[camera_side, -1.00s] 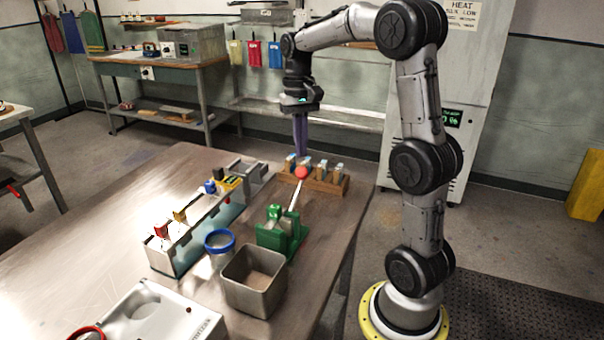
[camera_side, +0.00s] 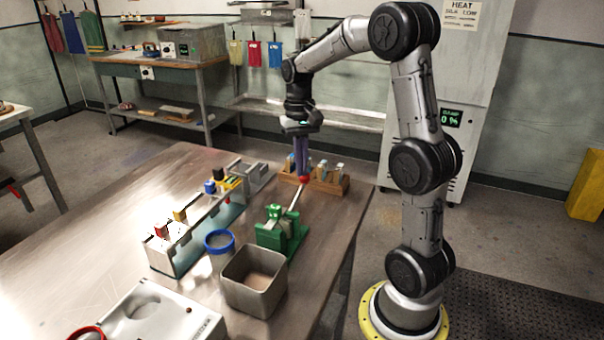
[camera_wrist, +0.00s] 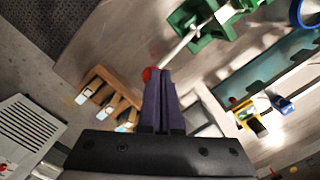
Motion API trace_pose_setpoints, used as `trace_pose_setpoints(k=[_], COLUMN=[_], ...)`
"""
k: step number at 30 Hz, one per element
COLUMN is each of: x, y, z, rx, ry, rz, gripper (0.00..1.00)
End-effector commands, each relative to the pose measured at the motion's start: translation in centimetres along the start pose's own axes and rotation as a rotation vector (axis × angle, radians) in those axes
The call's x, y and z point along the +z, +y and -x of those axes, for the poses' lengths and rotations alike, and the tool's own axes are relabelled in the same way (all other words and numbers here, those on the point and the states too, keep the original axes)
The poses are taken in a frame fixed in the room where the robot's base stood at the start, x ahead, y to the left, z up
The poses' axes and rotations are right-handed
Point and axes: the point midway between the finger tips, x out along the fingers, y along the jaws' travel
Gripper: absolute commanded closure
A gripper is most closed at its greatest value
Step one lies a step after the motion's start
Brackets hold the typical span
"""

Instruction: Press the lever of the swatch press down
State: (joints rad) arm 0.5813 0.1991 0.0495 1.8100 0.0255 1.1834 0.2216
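The swatch press (camera_side: 282,232) is green and stands on the table. Its silver lever (camera_side: 295,198) slants up from it to a red ball knob (camera_side: 303,178). My gripper (camera_side: 302,176) points down with its purple fingers at the knob, partly covering it in the side view. In the wrist view, the two fingers (camera_wrist: 164,80) lie close together with nothing seen between them. The red knob (camera_wrist: 150,74) shows just left of their tips, and the press (camera_wrist: 205,25) is beyond. Whether the fingers touch the knob I cannot tell.
A wooden rack (camera_side: 328,184) with several small pieces stands right behind the knob. A long rack (camera_side: 186,240) with coloured handles, a blue-rimmed jar (camera_side: 219,242) and a square metal bin (camera_side: 243,293) stand left and in front. The table's right edge is near.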

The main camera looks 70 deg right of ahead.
Motion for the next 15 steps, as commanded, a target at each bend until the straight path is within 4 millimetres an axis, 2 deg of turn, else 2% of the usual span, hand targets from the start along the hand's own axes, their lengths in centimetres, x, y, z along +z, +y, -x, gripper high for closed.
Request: trace_pose_setpoints(k=[7, 15], x=[-0.2, -0.3], y=[0.0, 0.0], z=[-2.6, -3.3], rx=[0.001, 0.0], ry=[-0.003, 0.0], rz=[0.0, 0.0], gripper=[1.0, 1.0])
